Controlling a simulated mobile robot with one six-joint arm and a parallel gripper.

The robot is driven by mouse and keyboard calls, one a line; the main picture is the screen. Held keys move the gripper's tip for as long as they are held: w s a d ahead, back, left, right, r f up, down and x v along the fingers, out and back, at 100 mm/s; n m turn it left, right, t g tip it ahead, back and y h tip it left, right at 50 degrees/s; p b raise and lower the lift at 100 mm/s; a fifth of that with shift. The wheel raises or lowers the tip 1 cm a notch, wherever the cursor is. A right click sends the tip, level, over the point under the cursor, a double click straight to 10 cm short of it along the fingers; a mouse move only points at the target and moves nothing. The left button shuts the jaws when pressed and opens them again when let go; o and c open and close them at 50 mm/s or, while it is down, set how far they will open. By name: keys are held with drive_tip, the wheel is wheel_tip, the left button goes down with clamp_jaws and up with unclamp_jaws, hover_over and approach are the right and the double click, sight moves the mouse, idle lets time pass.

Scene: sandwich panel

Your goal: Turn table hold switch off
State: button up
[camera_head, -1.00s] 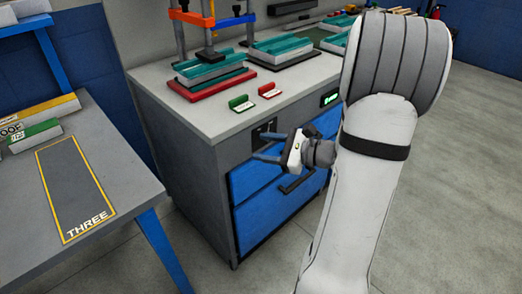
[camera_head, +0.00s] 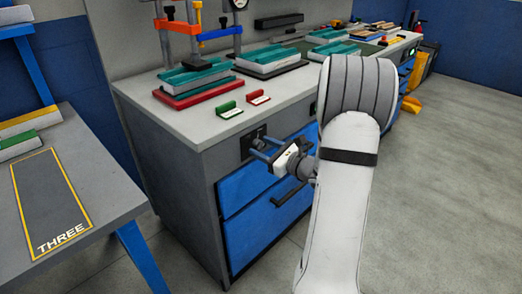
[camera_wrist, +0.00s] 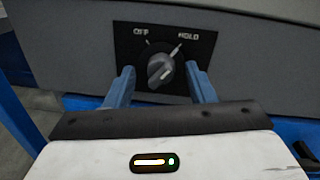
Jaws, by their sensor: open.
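The hold switch is a round grey knob (camera_wrist: 160,70) on a black plate (camera_wrist: 128,52) labelled OFF at upper left and HOLD at upper right. The knob's pointer leans to the upper right, toward HOLD. In the head view the black switch plate (camera_head: 250,138) is on the grey cabinet front, partly behind my gripper (camera_head: 263,147). In the wrist view my gripper (camera_wrist: 160,72) is open, with one blue finger on each side of the knob. Gaps show between the fingers and the knob. The fingers' depth relative to the knob is hard to tell.
Blue drawers (camera_head: 262,215) with a black handle (camera_head: 288,194) lie below the switch. The grey worktop (camera_head: 200,125) above holds a green block (camera_head: 229,109), a red block (camera_head: 257,98) and clamped teal panels (camera_head: 196,73). A grey table (camera_head: 100,185) stands at left.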

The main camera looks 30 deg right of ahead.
drive_tip(key=shift+c, duration=0.4)
drive_tip(key=c, duration=0.9)
drive_tip(key=shift+o, duration=0.5)
drive_tip(key=shift+a, duration=0.3)
drive_tip(key=shift+d+f, duration=0.1)
drive_tip(key=shift+c, duration=0.5)
drive_tip(key=shift+s+d+f+n+h+b, duration=0.1)
drive_tip(key=shift+n+h+b, duration=0.15)
drive_tip(key=shift+n+b, duration=3.55)
drive_tip(key=shift+n+h+b, duration=0.25)
drive_tip(key=shift+n+b, duration=2.65)
drive_tip(key=shift+b, duration=1.75)
